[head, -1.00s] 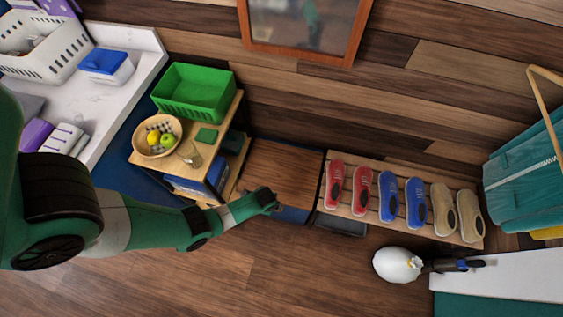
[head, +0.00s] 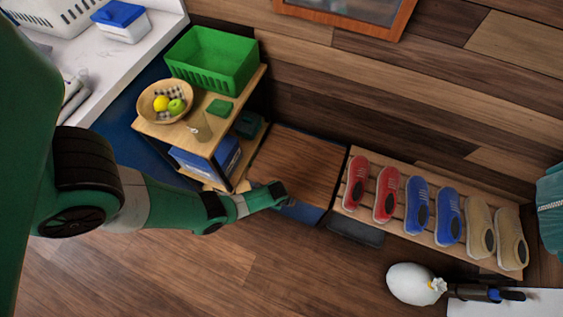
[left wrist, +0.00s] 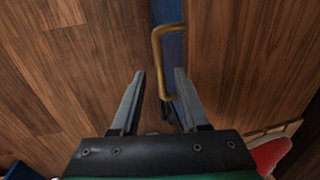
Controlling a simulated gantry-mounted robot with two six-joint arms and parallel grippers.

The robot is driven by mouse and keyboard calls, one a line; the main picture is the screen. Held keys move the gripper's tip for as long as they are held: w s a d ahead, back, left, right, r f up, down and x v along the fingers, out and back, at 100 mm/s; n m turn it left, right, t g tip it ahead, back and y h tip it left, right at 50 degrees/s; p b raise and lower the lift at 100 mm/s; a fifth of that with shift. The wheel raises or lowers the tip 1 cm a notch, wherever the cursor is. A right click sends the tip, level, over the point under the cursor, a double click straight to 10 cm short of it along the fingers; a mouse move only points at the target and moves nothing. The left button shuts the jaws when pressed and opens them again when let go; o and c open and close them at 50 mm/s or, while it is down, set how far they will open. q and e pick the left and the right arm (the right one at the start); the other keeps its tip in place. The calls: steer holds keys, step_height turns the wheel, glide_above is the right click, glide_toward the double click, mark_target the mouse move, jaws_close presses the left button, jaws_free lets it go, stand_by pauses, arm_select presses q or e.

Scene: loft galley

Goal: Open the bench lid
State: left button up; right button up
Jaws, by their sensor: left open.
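The bench (head: 297,163) has a brown wooden lid and a blue front, and stands between a small shelf and a shoe rack. The lid lies flat and shut. In the left wrist view the lid (left wrist: 240,60) is on the right, and a bent brass handle (left wrist: 157,50) sticks out at its edge by the blue front. My left gripper (head: 284,194) is at the bench's front edge. In the left wrist view my left gripper (left wrist: 160,73) is open, with the lower part of the handle between its fingers as seen; contact cannot be told.
The shelf (head: 197,133) left of the bench carries a green basket (head: 215,60) and a fruit bowl (head: 165,102). The rack (head: 395,207) on the right holds several shoes. A white rounded object (head: 413,283) is on the lower right.

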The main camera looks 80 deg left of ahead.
arm_select(q)
steer(key=shift+w+a+f, duration=0.1)
steer(key=shift+f, duration=0.4)
jaws_close()
stand_by(1.1)
